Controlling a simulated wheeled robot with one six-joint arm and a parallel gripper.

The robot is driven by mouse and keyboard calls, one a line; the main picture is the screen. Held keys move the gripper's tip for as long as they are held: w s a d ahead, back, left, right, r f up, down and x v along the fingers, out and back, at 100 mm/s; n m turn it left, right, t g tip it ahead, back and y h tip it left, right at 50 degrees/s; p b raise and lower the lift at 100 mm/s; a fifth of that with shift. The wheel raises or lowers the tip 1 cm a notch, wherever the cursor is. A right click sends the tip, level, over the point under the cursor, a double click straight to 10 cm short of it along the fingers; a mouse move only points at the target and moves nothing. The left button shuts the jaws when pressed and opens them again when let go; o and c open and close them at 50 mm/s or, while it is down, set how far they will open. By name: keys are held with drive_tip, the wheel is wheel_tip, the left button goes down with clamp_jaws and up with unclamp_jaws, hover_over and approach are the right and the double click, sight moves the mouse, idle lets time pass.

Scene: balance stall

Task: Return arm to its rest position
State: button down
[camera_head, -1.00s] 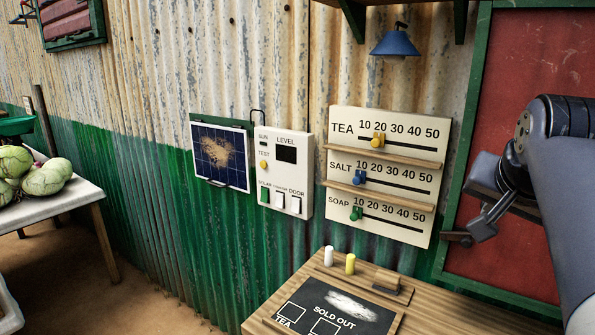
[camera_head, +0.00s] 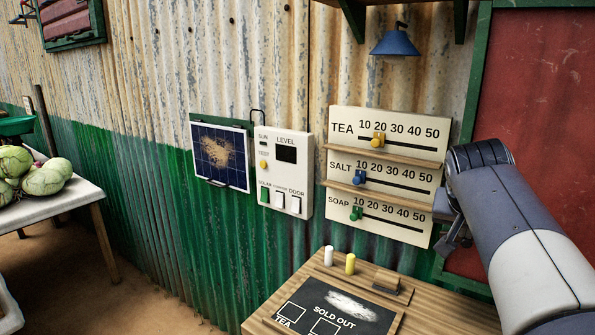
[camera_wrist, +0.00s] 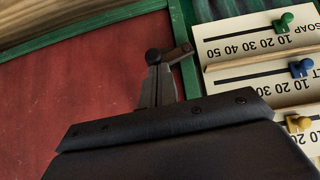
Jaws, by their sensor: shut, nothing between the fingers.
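My arm reaches in from the right in the head view. My gripper (camera_head: 452,238) is mostly hidden behind my own arm there, near the lower right corner of the price board (camera_head: 387,222). In the wrist view my gripper (camera_wrist: 168,52) is shut and empty, in front of the red door panel (camera_wrist: 85,88) and its green frame (camera_wrist: 184,50). The board shows at the right of that view, upside down. I cannot tell whether my gripper touches the frame or the board.
A solar panel (camera_head: 220,157) and control box (camera_head: 304,170) hang left of the board. Below is a wooden counter (camera_head: 437,300) with a chalkboard (camera_head: 290,293), chalks and an eraser (camera_head: 387,281). A blue lamp (camera_head: 396,43) hangs above.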

drive_tip(key=w+a+n+g+h+p, duration=0.3)
drive_tip(key=w+a+n+h+p, duration=0.1)
drive_tip(key=h, duration=0.5)
drive_tip(key=shift+a+r+n, duration=0.45)
drive_tip(key=shift+a+n, duration=0.15)
drive_tip(key=shift+a, duration=0.4)
drive_tip(key=shift+w, duration=0.1)
